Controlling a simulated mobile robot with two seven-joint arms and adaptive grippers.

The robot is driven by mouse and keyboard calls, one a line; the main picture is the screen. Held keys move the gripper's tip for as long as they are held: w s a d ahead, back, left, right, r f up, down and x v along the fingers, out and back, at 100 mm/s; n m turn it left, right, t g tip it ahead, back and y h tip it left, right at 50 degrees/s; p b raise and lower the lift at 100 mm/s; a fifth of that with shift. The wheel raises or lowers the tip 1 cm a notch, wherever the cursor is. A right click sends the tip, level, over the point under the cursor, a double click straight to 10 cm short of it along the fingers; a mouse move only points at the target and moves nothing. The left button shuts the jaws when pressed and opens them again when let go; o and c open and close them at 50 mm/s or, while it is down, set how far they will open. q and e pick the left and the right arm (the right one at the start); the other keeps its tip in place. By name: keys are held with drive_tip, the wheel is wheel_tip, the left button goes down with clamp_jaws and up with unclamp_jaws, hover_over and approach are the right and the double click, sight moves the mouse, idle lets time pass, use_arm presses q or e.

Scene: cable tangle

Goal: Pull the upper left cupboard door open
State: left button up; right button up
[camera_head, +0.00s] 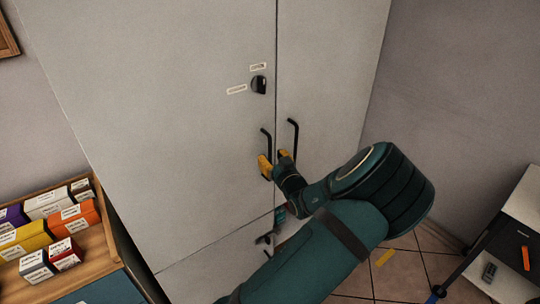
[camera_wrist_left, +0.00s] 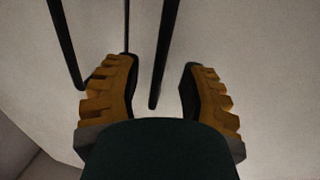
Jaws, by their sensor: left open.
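The tall grey cupboard has an upper left door (camera_head: 170,110) and an upper right door (camera_head: 325,70), both flush and shut. The left door's black bar handle (camera_head: 264,134) stands upright near the middle seam. The right door's similar handle (camera_head: 293,132) is just right of it. My left gripper (camera_head: 274,161) is open at the left door's handle, one orange finger on each side. In the left wrist view, one black handle (camera_wrist_left: 160,55) stands between the open fingers, with a gap to each. Another handle (camera_wrist_left: 64,45) lies outside the left finger. My right gripper is out of view.
A black turn knob (camera_head: 259,84) with small labels sits on the left door above the handle. A wooden shelf (camera_head: 95,250) with colourful boxes stands at the left. A small table (camera_head: 525,205) is at the right. Tiled floor shows below my arm.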

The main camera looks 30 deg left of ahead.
use_arm(q)
drive_tip(key=shift+x, duration=1.15)
clamp_jaws()
drive_tip(key=shift+d, duration=0.1)
